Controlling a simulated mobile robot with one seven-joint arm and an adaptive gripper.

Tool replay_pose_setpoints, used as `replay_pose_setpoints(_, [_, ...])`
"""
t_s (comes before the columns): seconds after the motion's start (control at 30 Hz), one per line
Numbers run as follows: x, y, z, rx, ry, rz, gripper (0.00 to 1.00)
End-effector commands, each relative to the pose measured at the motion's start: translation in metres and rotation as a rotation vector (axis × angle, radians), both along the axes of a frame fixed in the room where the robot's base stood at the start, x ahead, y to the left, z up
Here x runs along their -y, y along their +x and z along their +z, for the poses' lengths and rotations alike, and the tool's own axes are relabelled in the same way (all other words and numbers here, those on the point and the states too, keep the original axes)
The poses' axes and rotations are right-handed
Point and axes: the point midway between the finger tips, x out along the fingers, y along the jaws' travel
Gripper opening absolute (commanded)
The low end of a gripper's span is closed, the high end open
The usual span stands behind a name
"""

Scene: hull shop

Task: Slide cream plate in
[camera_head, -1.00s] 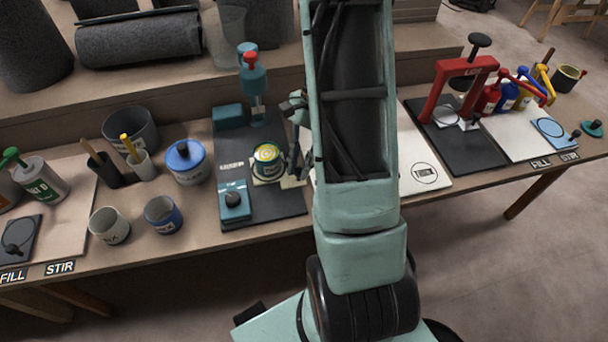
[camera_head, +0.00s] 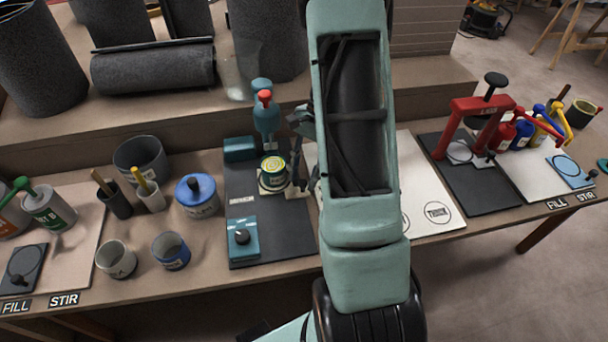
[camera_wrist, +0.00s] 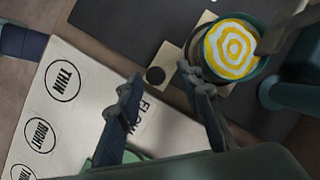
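The cream plate (camera_wrist: 168,66) lies on the dark board beside and partly under the cup, with a round black knob (camera_wrist: 155,76) at its near end. Part of the plate also shows in the head view (camera_head: 297,193). The green cup (camera_head: 273,172) stands at the plate under the teal machine; its yellow-and-white ringed top (camera_wrist: 232,48) shows in the wrist view. My gripper (camera_wrist: 160,76) is open, its fingers apart on either side of the knob in the picture. I cannot tell whether they touch it. My arm hides part of the board in the head view.
A white sheet (camera_wrist: 60,130) with printed circles lies beside the dark board (camera_head: 270,245). A blue-lidded pot (camera_head: 198,197) and open cups (camera_head: 171,251) stand left of the board. A red press (camera_head: 478,110) stands to the right.

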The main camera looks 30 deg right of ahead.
Motion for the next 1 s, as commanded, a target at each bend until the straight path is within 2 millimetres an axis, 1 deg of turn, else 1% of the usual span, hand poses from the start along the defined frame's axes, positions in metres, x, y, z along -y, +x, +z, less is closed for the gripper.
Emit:
replay_pose_setpoints(0.17, [-0.001,-0.001,0.0,-0.004,0.001,0.001,0.34])
replay_pose_setpoints(0.27, [0.001,0.0,0.005,-0.003,0.002,0.001,0.34])
replay_pose_setpoints(0.37, [0.006,0.003,0.018,0.0,0.001,0.0,0.34])
replay_pose_setpoints(0.7, [0.03,0.016,0.083,0.001,0.0,0.0,0.34])
replay_pose_setpoints(0.83, [0.037,0.019,0.1,0.0,-0.001,-0.001,0.34])
replay_pose_setpoints(1.0, [0.04,0.021,0.11,-0.002,0.0,-0.001,0.34])
